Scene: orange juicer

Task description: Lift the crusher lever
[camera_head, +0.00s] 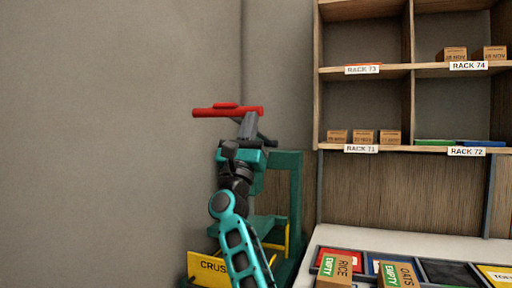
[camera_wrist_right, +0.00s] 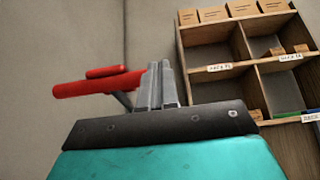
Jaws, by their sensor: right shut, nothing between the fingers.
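The crusher (camera_head: 294,200) is a green frame with a yellow sign, partly hidden behind my right arm in the head view. Its lever's red handle (camera_head: 215,112) lies near level at the top. The handle also shows in the right wrist view (camera_wrist_right: 95,86), left of the fingers. My right gripper (camera_head: 249,127) is shut and empty, with its fingertips up at the right part of the handle. In the wrist view its grey fingers (camera_wrist_right: 160,84) are together, and I cannot tell whether they touch the lever. My left gripper is not in view.
A wooden rack (camera_head: 317,110) with small boxes stands to the right. Below it, a white counter (camera_head: 340,237) holds bins and two boxes, labelled rice (camera_head: 335,270) and oats (camera_head: 398,275). A bare grey wall (camera_head: 100,120) fills the left.

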